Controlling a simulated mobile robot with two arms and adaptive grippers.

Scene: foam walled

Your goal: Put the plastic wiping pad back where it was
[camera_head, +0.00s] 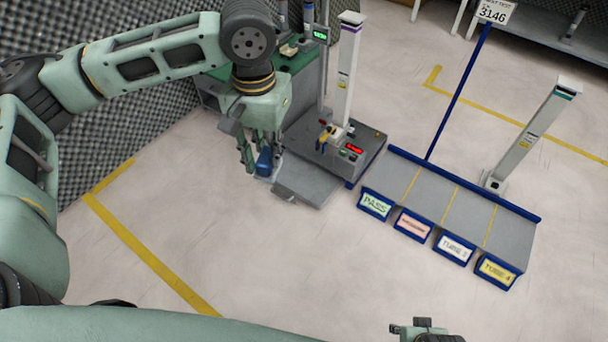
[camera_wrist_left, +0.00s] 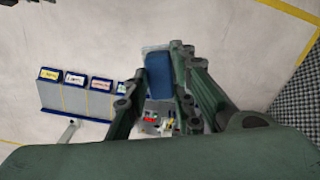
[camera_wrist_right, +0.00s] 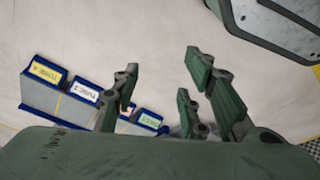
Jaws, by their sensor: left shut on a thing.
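A blue wiping pad (camera_head: 264,162) is held between the fingers of my left gripper (camera_head: 262,152), which is shut on it. In the left wrist view the pad (camera_wrist_left: 158,76) shows as a blue block between the fingers, with a pale edge around its far end. The pad is beside a grey plate (camera_head: 312,180) that juts from the front of a grey test station (camera_head: 330,147). I cannot tell whether the pad touches anything below. My right gripper (camera_wrist_right: 158,92) is open and empty, with its fingers apart above the floor.
A grey sorting tray (camera_head: 432,200) with blue edges and labelled bins, one reading PASS (camera_head: 375,204), stands right of the station. A green-topped bench (camera_head: 300,62) is behind the left gripper. Upright posts (camera_head: 530,132) rise near the tray. The floor in front is clear.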

